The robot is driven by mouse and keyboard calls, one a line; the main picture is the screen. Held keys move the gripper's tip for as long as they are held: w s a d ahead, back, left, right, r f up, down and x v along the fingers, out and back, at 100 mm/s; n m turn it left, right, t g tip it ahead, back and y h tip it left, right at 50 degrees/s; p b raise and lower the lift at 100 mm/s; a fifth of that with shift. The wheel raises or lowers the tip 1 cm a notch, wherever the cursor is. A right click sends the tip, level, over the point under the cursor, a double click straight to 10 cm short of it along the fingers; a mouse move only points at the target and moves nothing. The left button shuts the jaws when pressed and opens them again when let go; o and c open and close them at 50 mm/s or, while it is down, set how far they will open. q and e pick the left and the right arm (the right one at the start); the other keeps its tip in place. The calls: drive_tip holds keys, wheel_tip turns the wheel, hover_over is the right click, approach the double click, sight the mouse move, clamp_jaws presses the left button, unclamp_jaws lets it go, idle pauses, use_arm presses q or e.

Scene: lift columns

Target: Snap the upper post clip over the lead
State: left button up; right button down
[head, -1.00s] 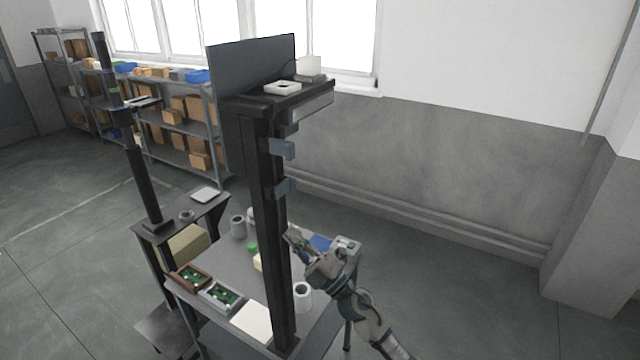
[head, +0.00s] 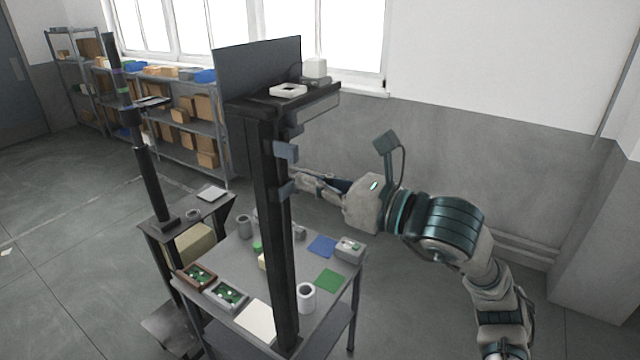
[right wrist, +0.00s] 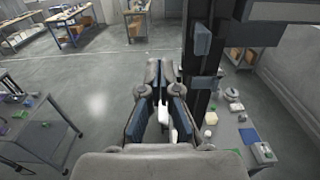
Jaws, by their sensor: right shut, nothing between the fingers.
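The dark upright post (head: 268,215) stands at the near edge of the work table. I cannot make out the lead along the post. My right gripper (head: 299,178) is shut and empty, close to the post at about the lower clip's height; contact cannot be told. My left gripper is not in view.
A top shelf (head: 290,96) with a dark panel (head: 258,70) caps the post. The table (head: 225,265) below holds trays, cups and coloured pads. A second dark column (head: 150,180) stands to the left. The air right of the post, above my arm, is clear.

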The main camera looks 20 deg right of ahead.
sight(297, 160)
drive_tip(key=d+p+x, duration=0.1)
drive_tip(key=x, duration=0.6)
drive_tip(key=shift+w+a, duration=0.3)
drive_tip(key=shift+w, duration=0.35)
drive_tip(key=shift+w, duration=0.15)
drive_tip(key=shift+w+d+p, duration=0.2)
drive_tip(key=shift+w+d, duration=0.6)
drive_tip(key=shift+d, duration=0.25)
drive_tip(key=shift+w+d+p, duration=0.2)
drive_tip(key=shift+w+d, duration=0.65)
drive_tip(key=shift+d, duration=0.25)
drive_tip(key=b+v, duration=0.2)
drive_tip(key=v, duration=0.2)
drive_tip(key=shift+s+d, duration=0.15)
drive_tip(key=shift+s, duration=0.1)
